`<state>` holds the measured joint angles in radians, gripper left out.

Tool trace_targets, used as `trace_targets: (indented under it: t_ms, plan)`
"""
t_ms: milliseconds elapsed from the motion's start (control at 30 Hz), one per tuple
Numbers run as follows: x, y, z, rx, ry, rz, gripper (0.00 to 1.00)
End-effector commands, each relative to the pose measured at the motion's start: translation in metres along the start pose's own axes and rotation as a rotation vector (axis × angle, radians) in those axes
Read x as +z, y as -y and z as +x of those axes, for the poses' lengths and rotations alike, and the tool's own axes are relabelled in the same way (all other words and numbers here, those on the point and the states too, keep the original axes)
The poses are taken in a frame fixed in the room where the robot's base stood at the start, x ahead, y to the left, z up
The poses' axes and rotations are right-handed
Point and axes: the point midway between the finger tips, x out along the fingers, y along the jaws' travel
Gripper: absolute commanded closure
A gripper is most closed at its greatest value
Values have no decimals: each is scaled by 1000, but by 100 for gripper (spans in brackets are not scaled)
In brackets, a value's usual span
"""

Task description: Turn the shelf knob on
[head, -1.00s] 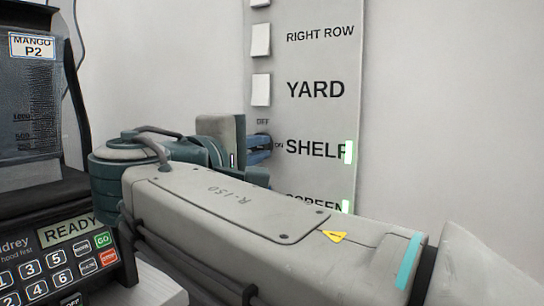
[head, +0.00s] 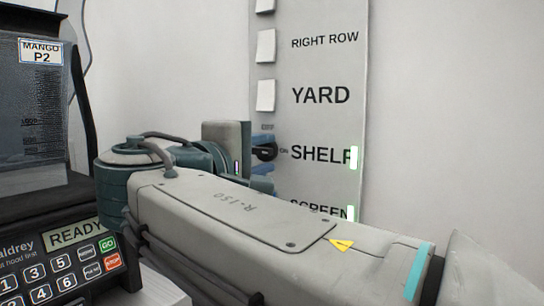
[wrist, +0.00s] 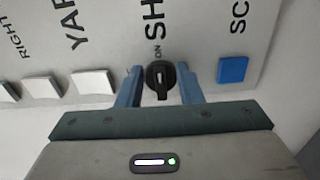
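The shelf knob is a round black knob (wrist: 160,80) on the panel, beside the word SHELF; it also shows in the head view (head: 266,152). Its raised bar lines up with the ON mark in the wrist view. A green light (head: 353,157) glows at the end of the SHELF label. My gripper (wrist: 159,75) is open, with one blue finger on each side of the knob. Gaps show between the fingers and the knob. In the head view, my arm hides part of the panel below it.
White switches for YARD (head: 265,95) and RIGHT ROW (head: 266,46) sit above the knob. A blue switch (wrist: 232,70) sits by SCREEN, close to one finger. A blender-like machine (head: 60,240) with a keypad stands at left. The wall right of the panel is clear.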

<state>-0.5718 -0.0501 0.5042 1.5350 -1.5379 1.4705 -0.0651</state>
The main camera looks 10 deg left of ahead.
Motion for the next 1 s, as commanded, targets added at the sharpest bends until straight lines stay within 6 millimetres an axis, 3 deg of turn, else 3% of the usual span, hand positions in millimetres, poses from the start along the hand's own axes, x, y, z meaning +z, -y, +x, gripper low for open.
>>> trace_targets:
  t_ms: [167,600,800,1000]
  plan:
    - [-1,-1,-18,1,-4,0,67]
    - [-1,-1,-113,-1,-5,-1,67]
    - [0,0,-134,0,-2,0,67]
    - [0,0,-138,0,-1,0,67]
